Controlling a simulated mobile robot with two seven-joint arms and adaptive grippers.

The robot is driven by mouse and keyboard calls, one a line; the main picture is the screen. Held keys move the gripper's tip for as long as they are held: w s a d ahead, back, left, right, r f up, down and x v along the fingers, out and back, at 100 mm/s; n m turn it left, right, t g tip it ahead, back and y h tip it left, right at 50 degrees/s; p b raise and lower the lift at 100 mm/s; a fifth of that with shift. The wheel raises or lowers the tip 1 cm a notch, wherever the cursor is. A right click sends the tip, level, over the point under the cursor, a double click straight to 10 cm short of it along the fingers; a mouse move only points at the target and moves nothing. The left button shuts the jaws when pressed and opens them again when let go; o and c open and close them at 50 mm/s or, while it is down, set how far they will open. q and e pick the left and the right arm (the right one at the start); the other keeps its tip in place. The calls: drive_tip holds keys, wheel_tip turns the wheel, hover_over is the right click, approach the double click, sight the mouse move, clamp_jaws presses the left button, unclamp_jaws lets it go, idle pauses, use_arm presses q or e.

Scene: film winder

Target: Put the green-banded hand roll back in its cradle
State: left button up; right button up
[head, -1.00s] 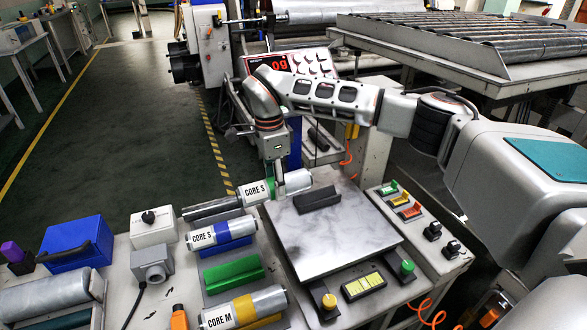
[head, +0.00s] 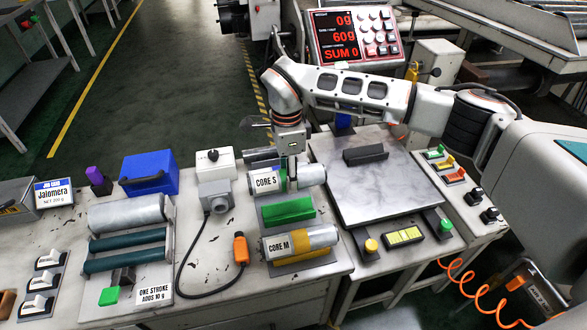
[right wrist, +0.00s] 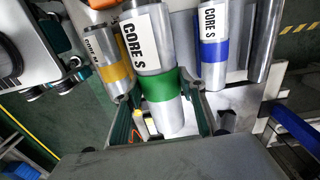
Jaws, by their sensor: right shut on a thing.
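My right gripper (head: 294,182) is shut on the green-banded hand roll (right wrist: 158,85), labelled CORE S, with its fingers around the roll near the green band in the right wrist view. In the head view the held roll (head: 266,182) lies roughly level, just behind the empty green cradle (head: 288,208). The gap below the roll cannot be judged. The blue-banded roll (right wrist: 214,45) sits to its right in the wrist view and is largely hidden in the head view. The yellow-banded CORE M roll (head: 312,238) rests in the cradle in front. My left gripper is not in view.
A steel plate (head: 375,195) with a dark block (head: 366,154) lies to the right. A grey switch box (head: 214,195), orange plug (head: 241,249) and blue box (head: 149,173) stand to the left. The yellow-banded roll and blue-banded roll flank the held roll closely.

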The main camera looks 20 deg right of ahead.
wheel_tip(320, 180, down, 4)
drive_tip(key=shift+s+r+b, duration=0.1)
drive_tip(key=shift+b, duration=0.7)
wheel_tip(320, 180, down, 5)
drive_tip(key=shift+r+b, duration=0.1)
drive_tip(key=shift+b, duration=1.05)
drive_tip(key=shift+f, duration=0.55)
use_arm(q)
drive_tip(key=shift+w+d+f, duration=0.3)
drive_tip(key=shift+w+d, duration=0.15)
use_arm(e)
drive_tip(key=shift+f, duration=0.1)
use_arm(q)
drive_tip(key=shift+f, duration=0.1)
use_arm(e)
drive_tip(key=o, duration=1.3)
drive_tip(key=shift+o, duration=0.2)
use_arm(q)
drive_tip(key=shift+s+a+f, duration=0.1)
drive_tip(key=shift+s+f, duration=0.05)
use_arm(e)
drive_tip(key=shift+f, duration=0.1)
